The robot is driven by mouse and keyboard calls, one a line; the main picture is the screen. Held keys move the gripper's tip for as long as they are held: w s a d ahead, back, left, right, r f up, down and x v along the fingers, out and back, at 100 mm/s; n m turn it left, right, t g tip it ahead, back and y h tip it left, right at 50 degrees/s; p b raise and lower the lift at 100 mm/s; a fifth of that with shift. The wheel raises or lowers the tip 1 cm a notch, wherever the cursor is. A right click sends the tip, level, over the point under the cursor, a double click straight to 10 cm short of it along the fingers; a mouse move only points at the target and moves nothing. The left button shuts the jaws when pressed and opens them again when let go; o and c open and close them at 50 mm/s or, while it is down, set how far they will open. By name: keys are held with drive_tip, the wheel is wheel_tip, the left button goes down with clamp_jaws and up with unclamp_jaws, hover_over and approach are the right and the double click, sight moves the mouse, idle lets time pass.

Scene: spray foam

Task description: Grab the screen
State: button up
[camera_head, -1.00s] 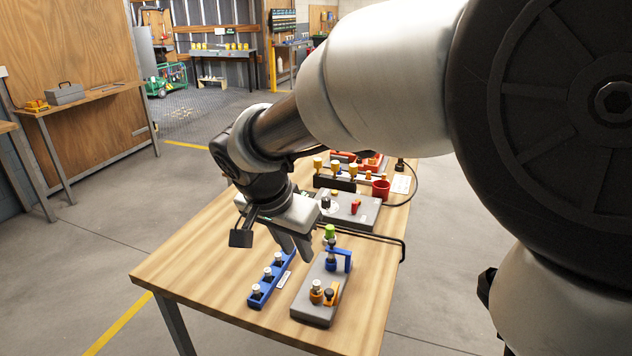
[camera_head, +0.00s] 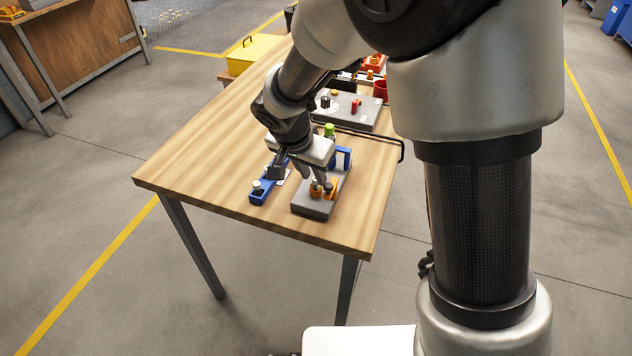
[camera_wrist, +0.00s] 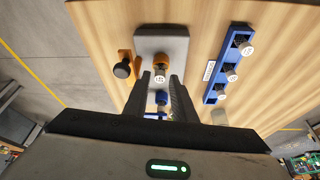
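No flat display screen can be picked out; small white-capped cylinders stand on the table, and I cannot tell which one is the screen. One white-capped piece (camera_wrist: 159,73) sits in an orange holder on the grey block (camera_head: 312,208). My gripper (camera_head: 316,180) is above this block. In the wrist view, my gripper (camera_wrist: 160,80) has its two dark fingers apart, with the white-capped piece seen between their tips. I cannot tell whether the fingers touch it. A blue rack (camera_head: 258,196) beside the block holds several similar white-capped pieces, partly hidden by my gripper in the head view.
A black-knobbed piece (camera_wrist: 122,70) stands beside the orange holder. A blue bracket (camera_head: 343,156) and a green-topped piece (camera_head: 329,130) are at the block's far end. Behind are a grey box (camera_head: 345,112) and a black bent bar. The wooden table's left side (camera_head: 205,150) is clear.

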drive_tip(key=shift+x, duration=1.05)
drive_tip(key=shift+c, duration=0.3)
clamp_jaws()
drive_tip(key=shift+r, duration=0.1)
